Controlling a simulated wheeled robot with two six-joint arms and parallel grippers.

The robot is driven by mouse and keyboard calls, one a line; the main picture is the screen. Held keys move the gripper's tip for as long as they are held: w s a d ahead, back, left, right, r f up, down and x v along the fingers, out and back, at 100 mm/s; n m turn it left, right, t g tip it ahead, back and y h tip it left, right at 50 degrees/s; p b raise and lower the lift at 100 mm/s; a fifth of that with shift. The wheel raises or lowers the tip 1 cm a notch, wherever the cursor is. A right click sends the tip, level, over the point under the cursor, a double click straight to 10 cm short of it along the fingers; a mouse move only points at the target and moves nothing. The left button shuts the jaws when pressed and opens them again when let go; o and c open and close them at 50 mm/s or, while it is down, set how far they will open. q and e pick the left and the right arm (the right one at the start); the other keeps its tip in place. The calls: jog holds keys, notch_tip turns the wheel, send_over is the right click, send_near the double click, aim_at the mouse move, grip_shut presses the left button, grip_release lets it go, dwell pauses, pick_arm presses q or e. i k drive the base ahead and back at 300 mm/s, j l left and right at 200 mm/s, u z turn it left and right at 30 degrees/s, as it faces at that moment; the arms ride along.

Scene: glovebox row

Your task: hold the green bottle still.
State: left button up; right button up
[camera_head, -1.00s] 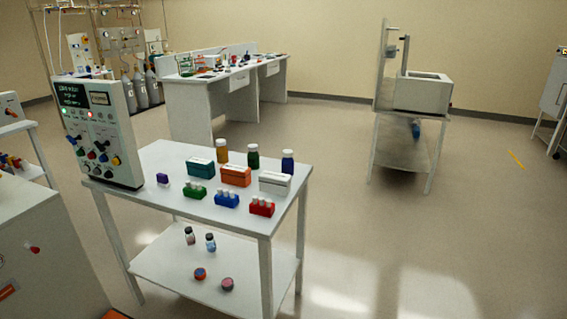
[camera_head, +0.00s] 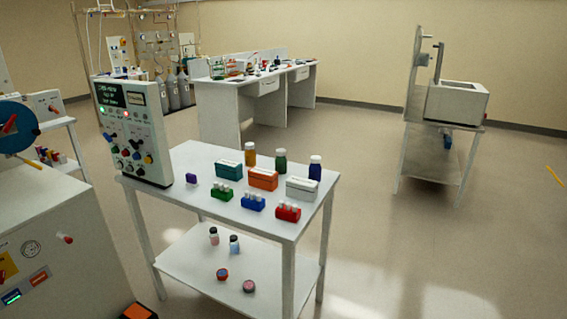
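The green bottle (camera_head: 280,161) is dark green with a white cap. It stands upright at the back of the white cart's top shelf (camera_head: 202,208), between an amber bottle (camera_head: 251,157) on its left and a dark blue bottle (camera_head: 315,169) on its right. An orange box (camera_head: 263,179) in front hides part of its base. Neither of my grippers is in view, and nothing touches the bottle from above.
A teal box (camera_head: 229,171), a white box (camera_head: 301,190) and several coloured vial racks share the top with a control panel (camera_head: 133,130). The lower shelf (camera_head: 192,271) holds small vials. A grey cabinet (camera_head: 65,245) stands left. Floor right of the cart is clear.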

aim_at(281, 162)
jog(key=i+l+u, duration=0.1)
jog(key=u, duration=0.3)
jog(key=l+u, duration=0.1)
jog(key=u, duration=0.3)
jog(key=i+l+u, duration=0.15)
jog(key=l, duration=0.25)
jog(key=i+l+u, duration=0.1)
jog(key=l, duration=0.35)
jog(key=i+l+u, duration=0.15)
jog(key=l, duration=0.25)
jog(key=i+l+u, duration=0.15)
jog(key=l, duration=0.3)
jog(key=l+u, duration=0.15)
jog(key=l, duration=0.3)
